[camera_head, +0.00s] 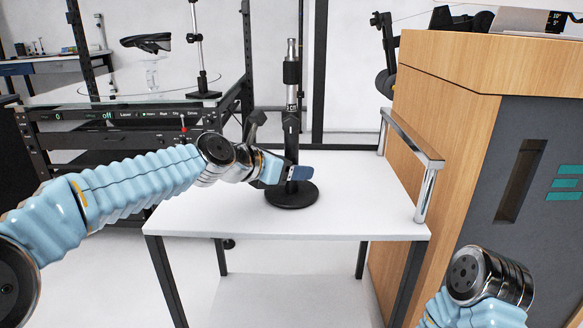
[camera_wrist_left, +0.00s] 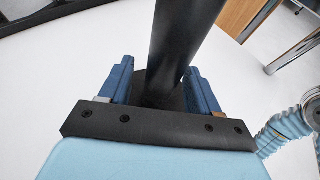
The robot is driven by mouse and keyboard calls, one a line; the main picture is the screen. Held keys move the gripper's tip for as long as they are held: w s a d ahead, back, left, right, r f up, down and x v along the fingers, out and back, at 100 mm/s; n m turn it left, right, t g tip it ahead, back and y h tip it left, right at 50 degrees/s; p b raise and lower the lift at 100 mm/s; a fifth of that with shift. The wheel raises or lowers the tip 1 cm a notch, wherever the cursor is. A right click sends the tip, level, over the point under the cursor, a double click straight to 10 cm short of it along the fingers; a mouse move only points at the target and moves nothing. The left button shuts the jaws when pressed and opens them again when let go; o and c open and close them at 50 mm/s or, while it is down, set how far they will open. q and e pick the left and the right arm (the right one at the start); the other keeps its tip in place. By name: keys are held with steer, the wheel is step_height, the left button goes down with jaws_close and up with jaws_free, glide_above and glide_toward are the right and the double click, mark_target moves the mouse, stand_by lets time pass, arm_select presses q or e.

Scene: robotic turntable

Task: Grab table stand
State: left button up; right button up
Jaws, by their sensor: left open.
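The table stand (camera_head: 291,128) is a black upright pole with a silver upper section and a round black base (camera_head: 292,195). It stands upright on the white table (camera_head: 220,212). My left gripper (camera_head: 284,172) is at the lower part of the pole, just above the base. In the left wrist view the black pole (camera_wrist_left: 180,45) passes between the two blue fingers of my left gripper (camera_wrist_left: 163,88), which are open around it. Part of the pole's lower end is hidden by the gripper. My right arm shows at the lower right, but its gripper is not visible.
A wooden cabinet (camera_head: 440,110) with a metal rail (camera_head: 412,140) stands close at the table's right. A black rack (camera_head: 110,128) with equipment is behind at the left. The table top in front of the stand is clear.

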arm_select(q)
jaws_close()
steer(key=shift+r, duration=0.15)
stand_by(0.4)
